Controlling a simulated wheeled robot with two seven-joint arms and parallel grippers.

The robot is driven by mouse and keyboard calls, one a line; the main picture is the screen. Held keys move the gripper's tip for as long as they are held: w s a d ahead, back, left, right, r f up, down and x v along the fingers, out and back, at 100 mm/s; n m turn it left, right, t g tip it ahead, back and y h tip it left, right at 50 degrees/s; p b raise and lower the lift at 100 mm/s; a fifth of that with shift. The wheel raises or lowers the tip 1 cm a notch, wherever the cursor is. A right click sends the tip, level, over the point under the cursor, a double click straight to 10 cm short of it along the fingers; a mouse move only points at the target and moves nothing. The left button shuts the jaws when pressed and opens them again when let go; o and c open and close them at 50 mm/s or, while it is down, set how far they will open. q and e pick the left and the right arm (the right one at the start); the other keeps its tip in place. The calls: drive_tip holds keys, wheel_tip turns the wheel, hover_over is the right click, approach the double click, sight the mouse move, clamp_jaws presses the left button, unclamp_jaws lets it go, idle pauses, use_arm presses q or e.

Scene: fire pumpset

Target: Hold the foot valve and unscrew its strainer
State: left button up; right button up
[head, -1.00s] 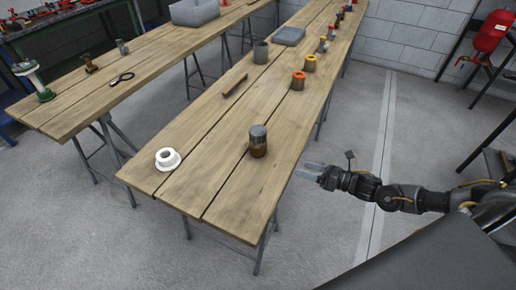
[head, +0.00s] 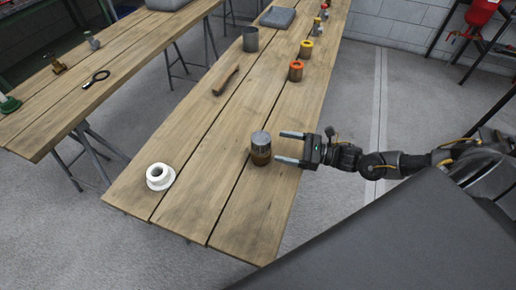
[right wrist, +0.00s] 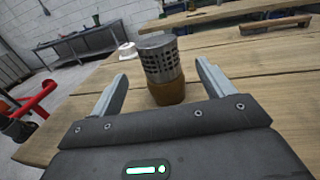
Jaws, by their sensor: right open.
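The foot valve (head: 261,157) stands upright on the near wooden table, close to its right edge. It has a brown lower body and a grey perforated strainer (head: 261,138) on top. In the right wrist view the strainer (right wrist: 160,57) and the brown body (right wrist: 168,92) show between my fingers, a little beyond them. My right gripper (head: 284,147) is open and empty, just right of the foot valve, with its fingers level and pointing at it. It also shows in the right wrist view (right wrist: 160,85). No contact is clear. My left gripper is not in view.
A white flanged ring (head: 160,176) lies on the table to the left. A brown bar-shaped tool (head: 226,82), a grey cup (head: 250,39) and orange and yellow-topped fittings (head: 295,71) stand farther back. The table between them is clear.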

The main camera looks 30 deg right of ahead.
sight(256, 141)
drive_tip(key=p+x, duration=0.1)
drive_tip(key=x, duration=0.3)
drive_tip(key=shift+r, duration=0.15)
drive_tip(key=shift+w+a, duration=0.15)
drive_tip(key=shift+w, duration=0.05)
drive_tip(key=shift+w+a+r+p, duration=0.1)
drive_tip(key=shift+w+a+p, duration=0.25)
drive_tip(key=shift+p, duration=0.2)
drive_tip(key=p+x, duration=0.1)
drive_tip(key=x, duration=0.2)
drive_tip(key=shift+w+a+p, duration=0.15)
drive_tip(key=shift+a+p, duration=0.15)
drive_tip(key=shift+p, duration=0.1)
drive_tip(key=shift+w+a+f, duration=0.2)
drive_tip(key=shift+a+f, duration=0.05)
drive_tip(key=shift+a, duration=0.05)
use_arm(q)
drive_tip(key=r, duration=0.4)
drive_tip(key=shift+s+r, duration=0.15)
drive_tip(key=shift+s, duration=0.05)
use_arm(e)
clamp_jaws()
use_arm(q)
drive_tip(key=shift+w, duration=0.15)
use_arm(e)
drive_tip(key=shift+r, duration=0.1)
